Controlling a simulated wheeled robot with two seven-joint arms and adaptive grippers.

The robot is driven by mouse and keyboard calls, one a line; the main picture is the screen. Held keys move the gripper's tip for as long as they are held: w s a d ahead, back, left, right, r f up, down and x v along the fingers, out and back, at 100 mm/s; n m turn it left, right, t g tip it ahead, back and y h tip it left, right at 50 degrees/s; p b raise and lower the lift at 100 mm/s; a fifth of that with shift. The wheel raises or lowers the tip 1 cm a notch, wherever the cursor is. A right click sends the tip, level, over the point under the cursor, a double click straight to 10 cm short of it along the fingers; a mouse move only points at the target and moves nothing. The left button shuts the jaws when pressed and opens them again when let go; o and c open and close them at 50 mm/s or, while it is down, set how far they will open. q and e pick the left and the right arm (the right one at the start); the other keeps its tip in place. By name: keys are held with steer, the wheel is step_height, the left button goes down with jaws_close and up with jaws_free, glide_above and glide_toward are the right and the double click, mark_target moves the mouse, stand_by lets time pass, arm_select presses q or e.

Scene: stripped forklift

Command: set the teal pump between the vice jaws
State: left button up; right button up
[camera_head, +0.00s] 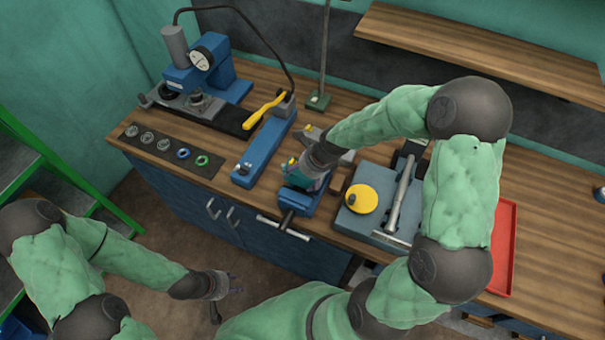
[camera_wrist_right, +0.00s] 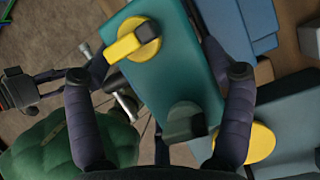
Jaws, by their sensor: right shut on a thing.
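The teal pump (camera_wrist_right: 172,72) has a yellow knob and a dark round fitting. My right gripper (camera_wrist_right: 165,90) is shut on it, with one finger on each side. In the head view the pump (camera_head: 318,184) is partly hidden by my gripper (camera_head: 309,172) and sits at the blue vice (camera_head: 297,203), over its jaws. The vice's screw and cross handle point to the bench front. I cannot tell whether the pump rests on the vice or is held just above it. My left gripper (camera_head: 230,284) is open and empty over the floor.
A grey-blue block with a yellow cap (camera_head: 361,199) and a metal bar stands just right of the vice. A long blue tool with a yellow handle (camera_head: 264,110) lies left of it. A red tray (camera_head: 503,245) is at right. A gauge press (camera_head: 205,68) stands at back left.

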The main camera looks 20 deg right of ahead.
mark_target(303, 186)
steer(key=shift+w+f+b, duration=0.1)
steer(key=shift+f+b, duration=0.25)
steer(key=shift+f, duration=0.75)
stand_by(0.8)
steer(key=shift+s+a+f, duration=0.1)
steer(key=shift+s+f, duration=0.2)
steer(key=shift+f, duration=0.1)
stand_by(0.4)
steer(key=shift+s+f, duration=0.2)
steer(key=shift+s+a+f+b, duration=0.1)
steer(key=shift+f+b, duration=0.1)
steer(key=shift+b, duration=0.1)
steer(key=shift+o, duration=0.3)
steer(key=shift+s+f, duration=0.2)
steer(key=shift+f, duration=0.1)
steer(key=shift+o, duration=0.5)
steer(key=shift+f, duration=0.1)
steer(key=shift+o, duration=0.4)
steer(key=shift+w+f, duration=0.15)
steer(key=shift+w, duration=0.15)
steer(key=o, duration=1.3)
